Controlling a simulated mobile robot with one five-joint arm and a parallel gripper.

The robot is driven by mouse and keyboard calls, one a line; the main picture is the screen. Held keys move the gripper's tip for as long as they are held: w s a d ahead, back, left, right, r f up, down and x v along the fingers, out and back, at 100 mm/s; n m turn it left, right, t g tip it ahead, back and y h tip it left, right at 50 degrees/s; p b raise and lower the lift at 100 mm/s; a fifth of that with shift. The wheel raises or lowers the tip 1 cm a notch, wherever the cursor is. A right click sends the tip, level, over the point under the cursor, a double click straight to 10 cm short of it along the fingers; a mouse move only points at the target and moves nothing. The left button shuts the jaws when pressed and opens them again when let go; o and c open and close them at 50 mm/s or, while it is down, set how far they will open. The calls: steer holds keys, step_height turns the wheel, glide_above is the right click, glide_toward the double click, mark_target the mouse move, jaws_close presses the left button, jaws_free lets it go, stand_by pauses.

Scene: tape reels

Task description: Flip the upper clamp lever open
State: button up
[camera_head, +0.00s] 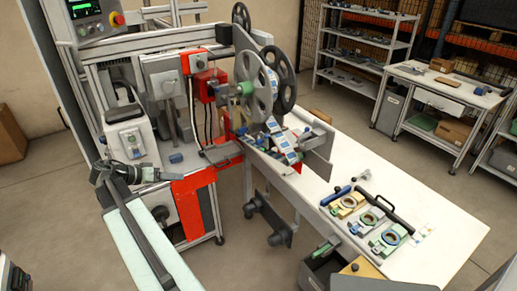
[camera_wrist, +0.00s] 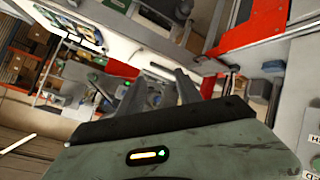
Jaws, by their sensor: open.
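A tan and green hub piece (camera_head: 243,89) shows at the front of the reels. I cannot tell for sure which part is the upper clamp lever; none is clearly seen in the wrist view. My gripper (camera_head: 152,175) is in front of the machine, at its left side and well below the reels. Its two grey fingers stand apart with nothing between them in the wrist view (camera_wrist: 160,92).
A red panel (camera_head: 194,205) is on the machine's front, right of my gripper. A white table (camera_head: 420,240) extends right, with several clamp fixtures (camera_head: 370,221) and a dark bar handle. An open bin (camera_head: 322,272) is below its front edge. Shelves (camera_head: 365,47) stand behind.

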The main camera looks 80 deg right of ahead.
steer(key=s+d+r+m+g+b, duration=0.1)
steer(key=s+d+r+m+g, duration=0.2)
steer(key=s+d, duration=0.4)
steer(key=s+d+r+m+g+b, duration=0.1)
steer(key=s+d+r+m+g, duration=0.15)
steer(key=s+d+m, duration=0.4)
steer(key=m+g, duration=0.2)
steer(key=g, duration=0.1)
glide_toward(277, 133)
steer(key=s, duration=0.1)
steer(key=s+d, duration=0.1)
steer(key=s, duration=0.1)
steer(key=shift+f+n+b, duration=0.15)
steer(key=shift+n+b, duration=0.2)
jaws_close()
steer(key=shift+s, duration=0.1)
